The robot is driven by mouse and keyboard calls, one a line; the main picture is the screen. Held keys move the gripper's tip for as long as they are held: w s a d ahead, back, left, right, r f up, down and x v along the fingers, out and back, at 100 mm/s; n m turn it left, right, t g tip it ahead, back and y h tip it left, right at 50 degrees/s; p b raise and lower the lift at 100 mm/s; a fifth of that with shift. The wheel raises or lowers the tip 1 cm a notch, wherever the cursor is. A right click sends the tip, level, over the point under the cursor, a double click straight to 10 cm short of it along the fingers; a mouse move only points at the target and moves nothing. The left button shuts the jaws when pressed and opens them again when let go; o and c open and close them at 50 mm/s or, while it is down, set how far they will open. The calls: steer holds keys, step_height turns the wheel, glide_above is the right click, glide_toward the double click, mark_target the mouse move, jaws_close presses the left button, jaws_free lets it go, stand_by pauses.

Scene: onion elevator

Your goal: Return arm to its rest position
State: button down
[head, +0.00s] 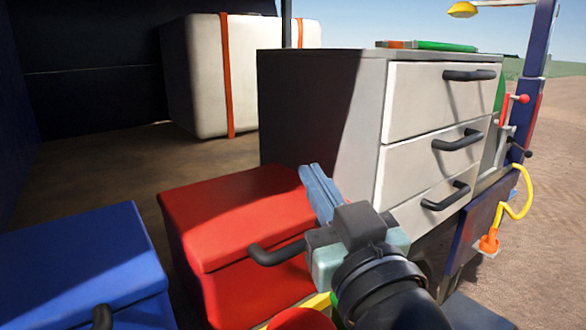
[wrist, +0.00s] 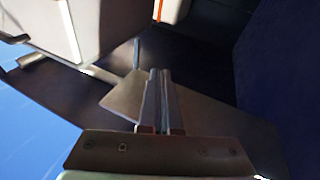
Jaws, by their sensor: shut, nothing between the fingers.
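My gripper (head: 318,190) is in the middle of the head view, with its two fingers side by side, pointing up and away. It is shut and empty. It hovers in front of the red box (head: 215,225) and to the left of the drawer cabinet (head: 300,110). In the wrist view the fingers (wrist: 159,95) lie close together with nothing between them. My arm comes in from the bottom of the head view.
The cabinet's three drawers with black handles are closed. A blue box (head: 80,260) stands at lower left. A white case (head: 195,75) with orange straps stands at the back. A yellow hose (head: 522,200) hangs at right. Open floor (head: 95,165) lies behind the boxes.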

steer(key=s+a+r+m+t+h+p, duration=0.1)
steer(key=s+a+r+m+t+h, duration=0.2)
steer(key=s+r, duration=0.5)
steer(key=s+r+m+t+h+p, duration=0.1)
steer(key=s+r+t+h+p, duration=0.25)
steer(key=r, duration=0.85)
step_height(320, 180, up, 14)
steer(key=t+p, duration=0.1)
steer(key=p, duration=1.1)
steer(key=shift+r+y+p, duration=0.15)
steer(key=shift+y+p, duration=0.25)
steer(key=shift+y, duration=0.05)
steer(key=shift+s+a, duration=0.1)
